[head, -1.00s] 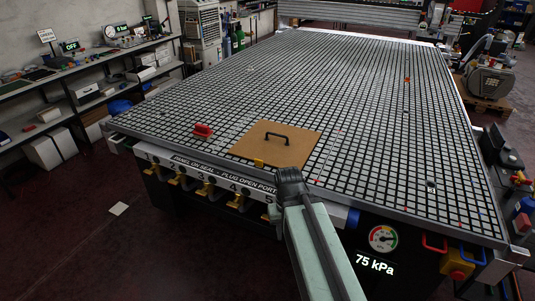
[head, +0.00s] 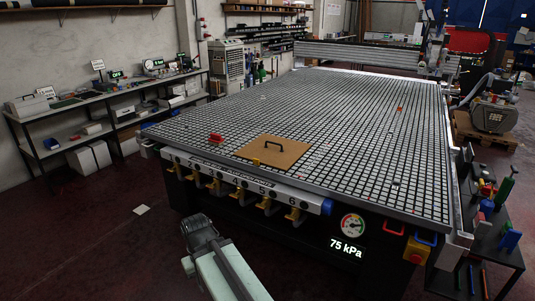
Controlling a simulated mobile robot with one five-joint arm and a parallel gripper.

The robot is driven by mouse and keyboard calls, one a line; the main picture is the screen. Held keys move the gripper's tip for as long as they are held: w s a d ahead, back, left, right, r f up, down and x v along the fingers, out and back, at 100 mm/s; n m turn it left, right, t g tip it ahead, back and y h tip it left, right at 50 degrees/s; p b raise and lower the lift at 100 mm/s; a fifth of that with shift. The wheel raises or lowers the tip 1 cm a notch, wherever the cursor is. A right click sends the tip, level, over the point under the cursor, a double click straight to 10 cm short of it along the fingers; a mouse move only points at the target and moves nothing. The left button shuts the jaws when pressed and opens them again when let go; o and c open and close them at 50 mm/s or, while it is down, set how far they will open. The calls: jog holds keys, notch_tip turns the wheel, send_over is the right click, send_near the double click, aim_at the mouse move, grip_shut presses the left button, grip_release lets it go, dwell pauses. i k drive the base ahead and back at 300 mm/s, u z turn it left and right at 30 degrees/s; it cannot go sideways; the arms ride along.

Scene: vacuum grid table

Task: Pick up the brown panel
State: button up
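The brown panel (head: 289,153) lies flat on the grid table (head: 370,130) near its front edge. The end of the arm is dark and seen from behind, so the fingers of my gripper cannot be made out.
A red block (head: 216,138) sits on the grid left of the panel. Yellow valves (head: 265,205) and a pressure gauge (head: 352,225) reading 75 kPa line the table front. A cart with tools (head: 480,235) stands at the right. The floor at left is mostly clear.

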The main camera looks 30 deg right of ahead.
aim_at(280, 153)
jog(key=u, duration=0.45)
jog(key=i, duration=3.35)
jog(key=z, duration=0.55)
jog(key=i, duration=0.4)
jog(key=z, duration=0.7)
jog(key=k, duration=0.8)
jog(key=z, duration=0.15)
jog(key=i, duration=0.85)
jog(key=u, duration=0.2)
jog(key=k, duration=0.8)
jog(key=z, duration=0.25)
jog(key=i, duration=0.85)
jog(key=u, duration=0.05)
